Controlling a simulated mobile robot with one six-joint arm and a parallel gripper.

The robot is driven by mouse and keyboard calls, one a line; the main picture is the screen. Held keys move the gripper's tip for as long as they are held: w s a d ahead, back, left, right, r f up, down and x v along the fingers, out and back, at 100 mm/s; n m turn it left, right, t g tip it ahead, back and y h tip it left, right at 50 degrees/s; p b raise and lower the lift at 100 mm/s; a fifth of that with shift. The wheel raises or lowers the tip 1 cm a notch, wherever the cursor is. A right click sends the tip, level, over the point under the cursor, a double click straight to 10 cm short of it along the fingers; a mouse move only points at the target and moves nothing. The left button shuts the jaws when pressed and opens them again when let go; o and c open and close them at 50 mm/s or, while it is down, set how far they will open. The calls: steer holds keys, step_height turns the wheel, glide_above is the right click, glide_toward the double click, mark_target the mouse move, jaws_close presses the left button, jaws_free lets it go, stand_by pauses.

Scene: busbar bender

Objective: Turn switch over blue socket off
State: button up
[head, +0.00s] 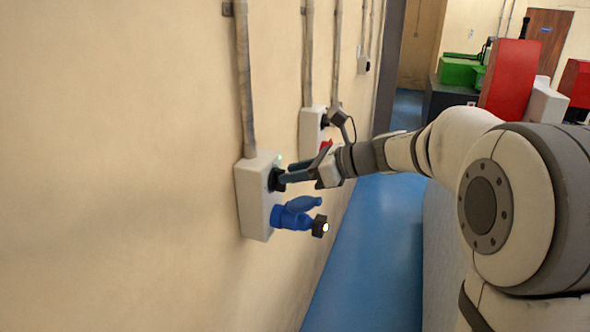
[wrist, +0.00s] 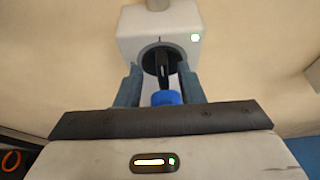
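The black rotary switch (head: 275,180) sits on a pale wall box (head: 253,205), above the blue socket (head: 290,216). In the wrist view the switch (wrist: 162,62) has a narrow handle standing roughly upright, and a green light (wrist: 195,38) glows at the box's corner. My gripper (head: 283,177) is at the switch. In the wrist view its two fingers (wrist: 161,84) stand apart, one on each side of the handle, with gaps visible. Contact with the dial cannot be told. Part of the blue socket (wrist: 166,98) shows between the fingers; the rest is hidden.
A second pale box (head: 311,130) with a red socket (head: 326,145) is farther along the wall, behind my gripper. Grey conduits (head: 245,90) run up the wall. A black-ended plug (head: 320,226) juts out below my gripper. Blue floor (head: 370,250) is clear beside the wall.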

steer(key=shift+w+a+f, duration=0.2)
steer(key=shift+a+f, duration=0.05)
steer(key=shift+a, duration=0.4)
